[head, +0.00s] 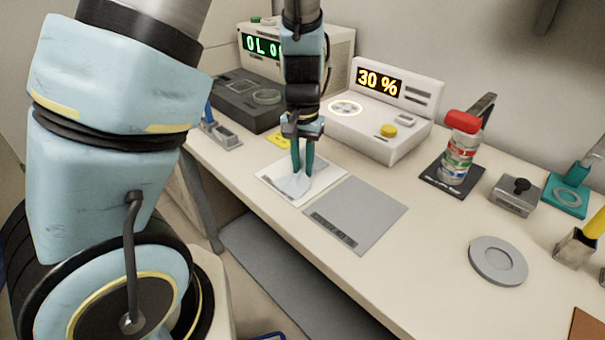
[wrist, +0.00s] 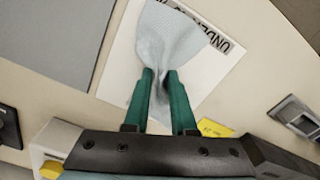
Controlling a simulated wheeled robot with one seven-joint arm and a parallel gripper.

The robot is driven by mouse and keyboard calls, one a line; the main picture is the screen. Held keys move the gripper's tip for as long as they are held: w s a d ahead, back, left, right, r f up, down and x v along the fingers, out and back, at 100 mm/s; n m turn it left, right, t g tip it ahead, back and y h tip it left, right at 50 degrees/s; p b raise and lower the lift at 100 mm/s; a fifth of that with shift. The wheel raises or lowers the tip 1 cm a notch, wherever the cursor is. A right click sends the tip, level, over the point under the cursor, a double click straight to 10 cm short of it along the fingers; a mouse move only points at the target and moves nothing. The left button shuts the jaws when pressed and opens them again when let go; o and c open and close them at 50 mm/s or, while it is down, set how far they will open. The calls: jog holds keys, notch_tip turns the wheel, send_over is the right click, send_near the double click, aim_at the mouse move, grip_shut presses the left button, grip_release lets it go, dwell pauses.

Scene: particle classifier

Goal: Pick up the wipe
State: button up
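The wipe (head: 291,185) is a pale, light grey-blue cloth over a white sheet (head: 267,174) on the bench. In the wrist view the wipe (wrist: 167,42) fans out from a bunched end between my fingertips. My gripper (head: 302,170) points down at the wipe, with its green fingers close together. In the wrist view my gripper (wrist: 162,84) has the pinched cloth between its two fingertips. The white sheet (wrist: 118,75) bears dark printed letters, partly covered by the wipe. Whether the wipe is clear of the sheet I cannot tell.
A grey mat (head: 357,214) lies right of the white sheet. A white device reading 30 % (head: 380,115) and a dark-based device (head: 245,98) stand behind. A red-capped bottle (head: 458,150), a grey metal block (head: 514,196) and a round grey dish (head: 497,260) are to the right.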

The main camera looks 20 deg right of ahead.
jog(key=shift+a, duration=0.1)
jog(key=shift+c, duration=1)
jog(key=shift+r+p, duration=0.25)
jog(key=shift+p, duration=0.05)
grip_shut()
notch_tip(320, 180, up, 12)
jog(key=p, duration=1)
jog(key=shift+f, duration=0.25)
jog(key=shift+d, duration=0.2)
